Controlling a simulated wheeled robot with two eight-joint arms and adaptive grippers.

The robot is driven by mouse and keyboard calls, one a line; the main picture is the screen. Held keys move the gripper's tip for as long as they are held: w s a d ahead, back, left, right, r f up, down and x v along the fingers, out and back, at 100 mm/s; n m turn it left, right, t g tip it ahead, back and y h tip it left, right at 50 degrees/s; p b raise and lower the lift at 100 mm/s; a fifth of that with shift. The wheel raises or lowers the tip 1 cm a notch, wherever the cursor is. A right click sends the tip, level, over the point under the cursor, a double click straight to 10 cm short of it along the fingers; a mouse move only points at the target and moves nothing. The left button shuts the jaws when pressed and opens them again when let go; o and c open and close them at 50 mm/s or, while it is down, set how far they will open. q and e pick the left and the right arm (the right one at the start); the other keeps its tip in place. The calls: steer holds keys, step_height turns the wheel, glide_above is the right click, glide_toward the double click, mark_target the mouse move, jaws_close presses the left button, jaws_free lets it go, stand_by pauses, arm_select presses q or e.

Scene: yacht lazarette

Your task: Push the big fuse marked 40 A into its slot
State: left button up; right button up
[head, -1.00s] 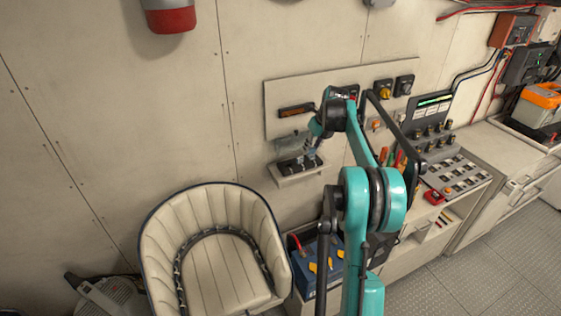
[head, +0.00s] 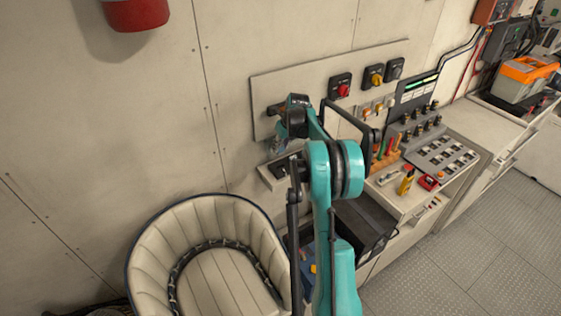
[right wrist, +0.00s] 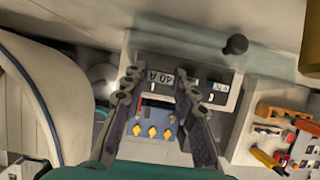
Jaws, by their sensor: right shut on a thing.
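My right gripper (head: 281,148) is in front of the wall, just above a small pale shelf (head: 264,176). In the right wrist view its fingers (right wrist: 158,82) are shut on the big fuse marked 40 A (right wrist: 153,77), whose label shows between the fingertips. I cannot tell whether the fuse still touches the shelf. A second fuse marked 15 A (right wrist: 221,87) lies on the shelf, to the right of the fingers. The dark fuse slot on the wall panel (head: 262,92) is mostly hidden behind my wrist. My left gripper is not in view.
A grey see-through cover with a black knob (right wrist: 236,44) sits close beyond the fingertips. Rotary switches (head: 375,77) are to the right on the wall, and a padded seat (head: 215,262) stands at lower left.

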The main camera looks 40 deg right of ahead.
mark_target(281, 151)
step_height(281, 151, down, 3)
steer(key=shift+f, duration=0.15)
steer(key=shift+s+f, duration=0.1)
steer(key=shift+f, duration=0.4)
step_height(281, 151, down, 4)
steer(key=shift+r, duration=0.1)
steer(key=o, duration=0.6)
